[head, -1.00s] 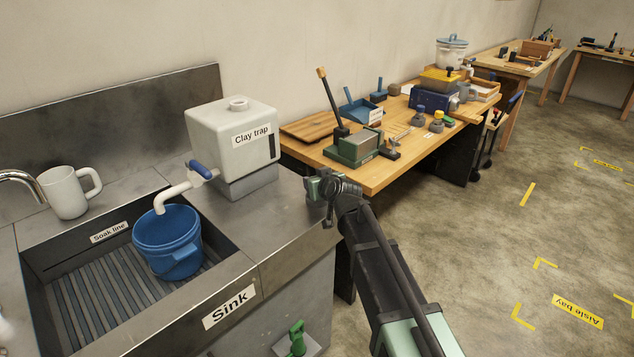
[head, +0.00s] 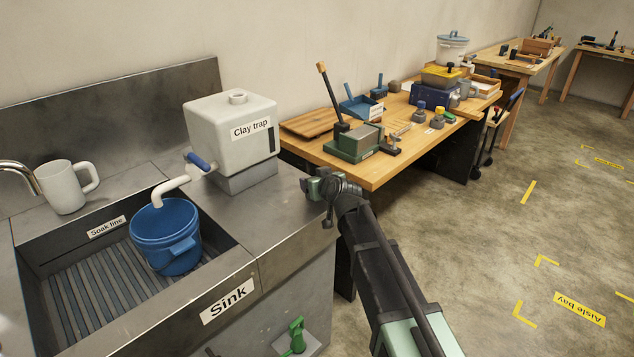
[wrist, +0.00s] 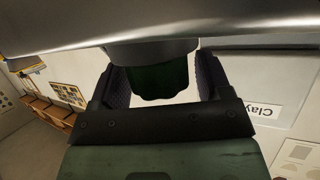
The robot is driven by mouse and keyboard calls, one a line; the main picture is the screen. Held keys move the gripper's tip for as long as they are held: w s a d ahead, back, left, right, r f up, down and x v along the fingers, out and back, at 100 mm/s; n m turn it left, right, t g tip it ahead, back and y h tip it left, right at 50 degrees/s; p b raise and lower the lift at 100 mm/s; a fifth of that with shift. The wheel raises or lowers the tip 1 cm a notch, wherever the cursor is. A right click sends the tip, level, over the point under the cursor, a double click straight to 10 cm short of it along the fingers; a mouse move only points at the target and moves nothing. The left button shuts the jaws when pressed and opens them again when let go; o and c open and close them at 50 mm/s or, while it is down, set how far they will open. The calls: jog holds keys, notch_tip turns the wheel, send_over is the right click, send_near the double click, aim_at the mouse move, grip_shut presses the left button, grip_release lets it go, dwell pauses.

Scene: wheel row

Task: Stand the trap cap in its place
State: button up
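In the wrist view a dark green, knob-like part (wrist: 152,80), which I take for the trap cap, sits between the two fingers of my gripper (wrist: 164,82). A grey round collar (wrist: 150,51) adjoins its upper side. My gripper appears shut on the green part; a small light gap shows near the right finger. In the head view my gripper (head: 312,187) is small, beside the right edge of the sink counter, and the cap cannot be made out there. The white clay trap box (head: 222,145) stands on the counter, with a short round neck (head: 238,97) on top.
A blue bucket (head: 168,240) stands in the sink under a white spout (head: 170,187). A white mug (head: 63,188) is at the left. A wooden bench (head: 380,173) with tools stands behind my gripper. A large metal surface (wrist: 160,18) fills the wrist view's top. The right floor is open.

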jog(key=shift+o, duration=0.3)
jog(key=shift+s+r, duration=0.1)
jog(key=p+v, duration=0.4)
jog(key=v, duration=0.6)
jog(key=shift+s+d, duration=0.2)
jog(key=shift+s, duration=0.05)
jog(key=s+d+f+m+g+h+p, duration=0.1)
jog(key=s+d+f+g+p, duration=0.1)
jog(key=s+f+g, duration=0.55)
jog(key=s+d+r+m+g+h+p, duration=0.2)
jog(key=s+d+p, duration=0.1)
jog(key=s+d, duration=0.4)
jog(key=s+d+r+m+g+h+p, duration=0.2)
jog(key=s+d+r+h+p, duration=0.1)
jog(key=s+d, duration=0.4)
jog(key=shift+s+d+r+p, duration=0.25)
jog(key=shift+s+d+p, duration=0.1)
jog(key=shift+d, duration=0.5)
